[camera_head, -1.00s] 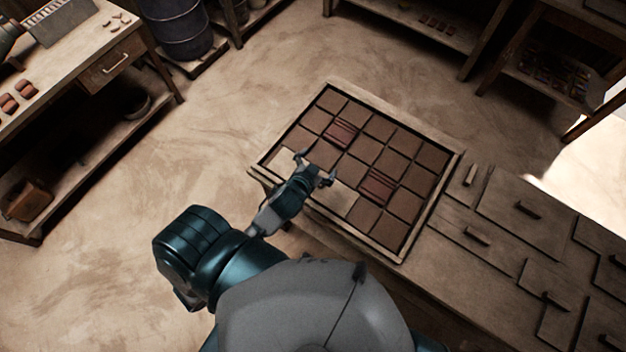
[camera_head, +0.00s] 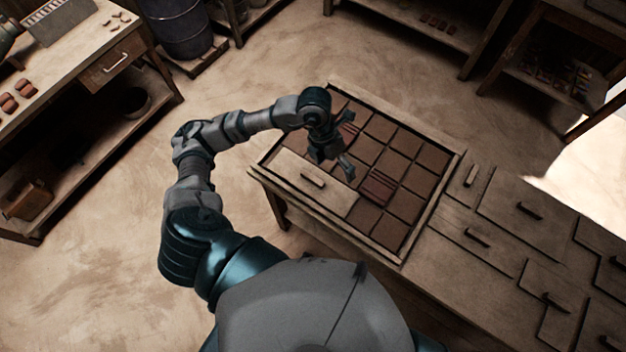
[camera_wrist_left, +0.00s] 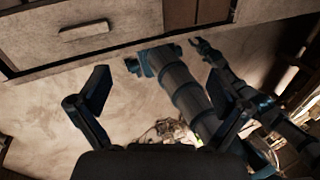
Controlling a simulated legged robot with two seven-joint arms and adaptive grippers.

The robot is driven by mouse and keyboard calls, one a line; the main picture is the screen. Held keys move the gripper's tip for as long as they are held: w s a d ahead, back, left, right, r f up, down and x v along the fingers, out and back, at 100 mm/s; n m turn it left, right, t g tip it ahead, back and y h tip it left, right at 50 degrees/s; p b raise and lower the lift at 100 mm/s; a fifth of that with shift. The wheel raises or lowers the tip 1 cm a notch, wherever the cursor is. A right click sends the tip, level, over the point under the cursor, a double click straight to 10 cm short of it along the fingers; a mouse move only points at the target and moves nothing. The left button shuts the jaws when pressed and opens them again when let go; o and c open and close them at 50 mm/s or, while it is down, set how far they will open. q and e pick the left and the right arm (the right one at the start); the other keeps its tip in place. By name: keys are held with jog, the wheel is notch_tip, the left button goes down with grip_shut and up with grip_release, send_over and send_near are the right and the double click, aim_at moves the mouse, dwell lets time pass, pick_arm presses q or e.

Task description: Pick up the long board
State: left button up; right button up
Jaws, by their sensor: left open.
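My left gripper (camera_head: 346,143) is open and empty. It is above the tray, just beyond the board's far side, and does not hold the handle. Its two fingers stand wide apart in the left wrist view (camera_wrist_left: 160,92). My right gripper is outside the head view; a small claw-like end in the wrist view may be it.
Handled boards (camera_head: 529,210) cover the table to the right. A bench with a drawer (camera_head: 112,62) stands at left. Open floor lies between.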

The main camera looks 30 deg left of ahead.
pick_arm(q)
jog(key=w+a+n+y, duration=0.15)
jog(key=a+y, duration=0.25)
jog(key=a, duration=0.4)
send_over(313, 177)
jog(key=shift+t, duration=0.4)
notch_tip(313, 177, down, 11)
jog(key=shift+w+a+r, duration=0.1)
jog(key=shift+a, duration=0.05)
jog(key=shift+f+p, duration=0.55)
jog(key=shift+f, duration=2.35)
jog(key=shift+c, duration=0.3)
